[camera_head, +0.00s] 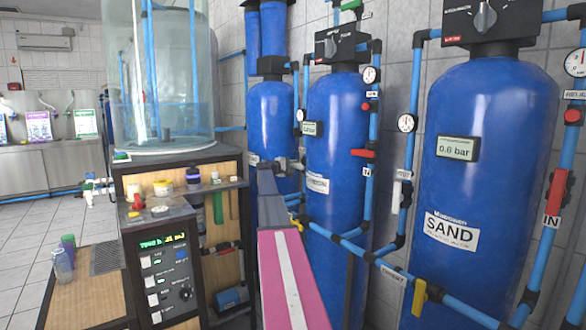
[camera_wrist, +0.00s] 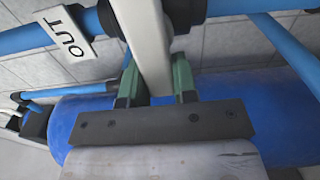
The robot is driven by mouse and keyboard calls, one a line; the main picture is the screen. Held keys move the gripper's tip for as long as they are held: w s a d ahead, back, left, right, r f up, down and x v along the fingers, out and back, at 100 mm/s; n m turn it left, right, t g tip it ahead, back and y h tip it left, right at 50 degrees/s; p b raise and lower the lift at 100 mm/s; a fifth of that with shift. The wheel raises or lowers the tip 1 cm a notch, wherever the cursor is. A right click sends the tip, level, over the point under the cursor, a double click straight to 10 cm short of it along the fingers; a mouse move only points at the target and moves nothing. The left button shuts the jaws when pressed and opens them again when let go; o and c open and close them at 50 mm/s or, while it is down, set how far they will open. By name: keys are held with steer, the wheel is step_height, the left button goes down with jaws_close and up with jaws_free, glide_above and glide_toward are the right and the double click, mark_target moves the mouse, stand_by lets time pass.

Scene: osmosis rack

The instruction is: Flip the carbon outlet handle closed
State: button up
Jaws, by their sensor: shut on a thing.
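A pale grey-white handle (camera_wrist: 143,32) runs down from a dark valve body on a blue pipe in the wrist view. A white tag reading OUT (camera_wrist: 68,42) is beside it on the left. My gripper (camera_wrist: 156,78) has its two green fingers on either side of the handle, shut on it. In the head view my pink and grey arm reaches forward to the blue tanks in the middle. The gripped handle cannot be clearly made out there, and my arm covers part of that area.
A middle blue tank (camera_head: 337,130) and the SAND tank (camera_head: 480,150) stand to the right with blue pipes. A red handle (camera_head: 363,153) and a yellow handle (camera_head: 419,297) are on the pipes. A control cabinet (camera_head: 165,260) stands left of my arm.

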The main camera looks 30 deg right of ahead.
steer(key=shift+m, duration=0.3)
steer(key=o, duration=0.9)
steer(key=shift+a, duration=0.1)
steer(key=a, duration=0.7)
steer(key=s+a, duration=0.1)
steer(key=a, duration=0.2)
steer(key=shift+a, duration=0.35)
